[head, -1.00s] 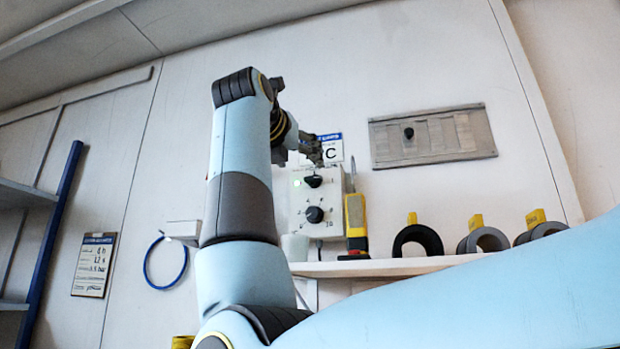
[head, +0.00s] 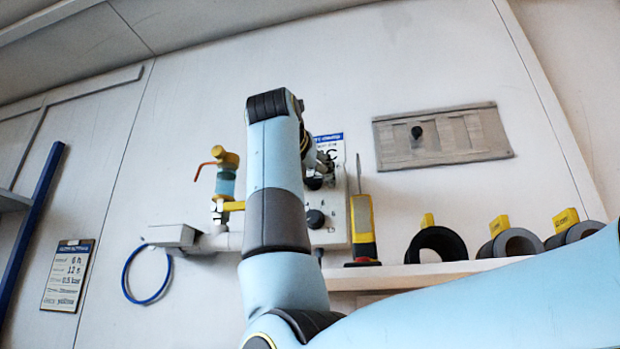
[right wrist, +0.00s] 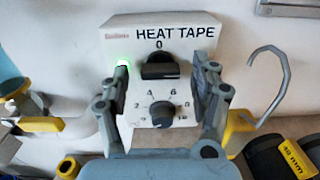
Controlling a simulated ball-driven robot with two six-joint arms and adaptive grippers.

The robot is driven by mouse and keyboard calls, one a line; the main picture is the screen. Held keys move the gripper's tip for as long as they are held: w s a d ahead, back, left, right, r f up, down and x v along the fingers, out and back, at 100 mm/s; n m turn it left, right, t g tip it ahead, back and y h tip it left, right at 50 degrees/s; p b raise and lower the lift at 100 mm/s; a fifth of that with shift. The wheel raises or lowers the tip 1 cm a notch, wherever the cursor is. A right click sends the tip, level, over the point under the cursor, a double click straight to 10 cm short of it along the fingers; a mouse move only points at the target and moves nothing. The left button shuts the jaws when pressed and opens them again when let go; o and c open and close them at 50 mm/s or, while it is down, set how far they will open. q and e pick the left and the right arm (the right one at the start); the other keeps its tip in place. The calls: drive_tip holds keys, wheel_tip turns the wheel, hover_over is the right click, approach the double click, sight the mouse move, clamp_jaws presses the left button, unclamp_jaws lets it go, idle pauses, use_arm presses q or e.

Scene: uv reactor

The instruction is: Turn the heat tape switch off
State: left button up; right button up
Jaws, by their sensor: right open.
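The white heat tape box (right wrist: 118,32) fills the middle of the right wrist view, lettered "HEAT TAPE", with a lit green lamp (right wrist: 122,70) on its left. Its black switch knob (right wrist: 160,66) sits under a "0" mark, its bar lying roughly level. A numbered round dial (right wrist: 162,114) is below. My right gripper (right wrist: 163,82) is open, its fingers on either side of the switch; I cannot tell whether they touch it. In the head view the box (head: 335,225) is partly hidden behind my right arm, and the right gripper (head: 322,172) is at the switch. My left gripper is not in view.
A yellow and grey handheld tool (head: 362,230) stands just right of the box on a shelf (head: 400,272). Several dark rings with yellow tags, such as one (head: 436,245), sit farther right. A yellow-and-blue valve fitting (head: 226,180) and a blue hose loop (head: 140,275) are left.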

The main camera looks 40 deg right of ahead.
drive_tip(key=shift+s, duration=0.1)
drive_tip(key=shift+c, duration=0.3)
drive_tip(key=c, duration=1.1)
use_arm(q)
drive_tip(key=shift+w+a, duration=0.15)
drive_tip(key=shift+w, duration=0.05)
